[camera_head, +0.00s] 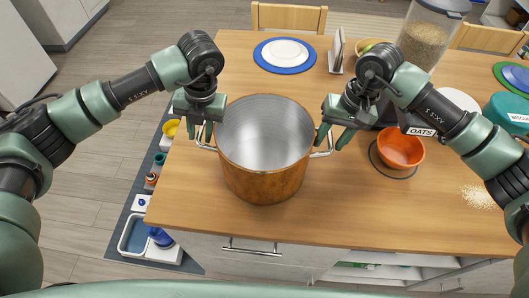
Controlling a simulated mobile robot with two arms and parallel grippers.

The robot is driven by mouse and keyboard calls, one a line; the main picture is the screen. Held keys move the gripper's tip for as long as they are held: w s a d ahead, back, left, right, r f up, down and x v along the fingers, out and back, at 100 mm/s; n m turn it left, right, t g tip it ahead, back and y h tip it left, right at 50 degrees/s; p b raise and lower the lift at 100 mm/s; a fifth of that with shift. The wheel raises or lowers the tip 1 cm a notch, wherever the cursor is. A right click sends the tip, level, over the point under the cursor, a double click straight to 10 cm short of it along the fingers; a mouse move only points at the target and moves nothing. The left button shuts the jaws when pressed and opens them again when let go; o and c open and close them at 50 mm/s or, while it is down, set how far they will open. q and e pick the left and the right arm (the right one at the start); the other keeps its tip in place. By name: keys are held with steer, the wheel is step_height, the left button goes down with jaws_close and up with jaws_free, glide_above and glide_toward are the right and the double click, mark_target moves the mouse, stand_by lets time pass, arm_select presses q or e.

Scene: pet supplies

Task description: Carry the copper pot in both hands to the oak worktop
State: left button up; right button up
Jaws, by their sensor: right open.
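The copper pot (264,172) stands upright on a wooden worktop (330,215), near its front left part. Its inside looks bare and silvery, and a metal handle sticks out on each side. My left gripper (204,135) is at the pot's left handle (205,149), fingers pointing down; I cannot tell whether they are open or closed around it. My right gripper (333,138) is open at the pot's right handle (325,152), its fingertips just above or beside it. I cannot tell whether they touch.
An orange bowl (401,147) on a dark round mat stands right of the pot. A blue plate (285,55), a small stand (336,52) and a large clear container of grain (424,38) are behind. Spilled crumbs (478,196) lie at right. A mat with items (137,237) lies on the floor at left.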

arm_select(q)
steer(key=f, duration=0.3)
steer(key=shift+a+f, duration=0.15)
steer(key=shift+a, duration=0.2)
arm_select(e)
steer(key=f, duration=0.3)
steer(key=shift+a+f, duration=0.15)
steer(key=shift+a, duration=0.2)
arm_select(q)
steer(key=c, duration=0.3)
arm_select(e)
steer(key=c, duration=0.3)
arm_select(q)
jaws_close()
arm_select(e)
jaws_close()
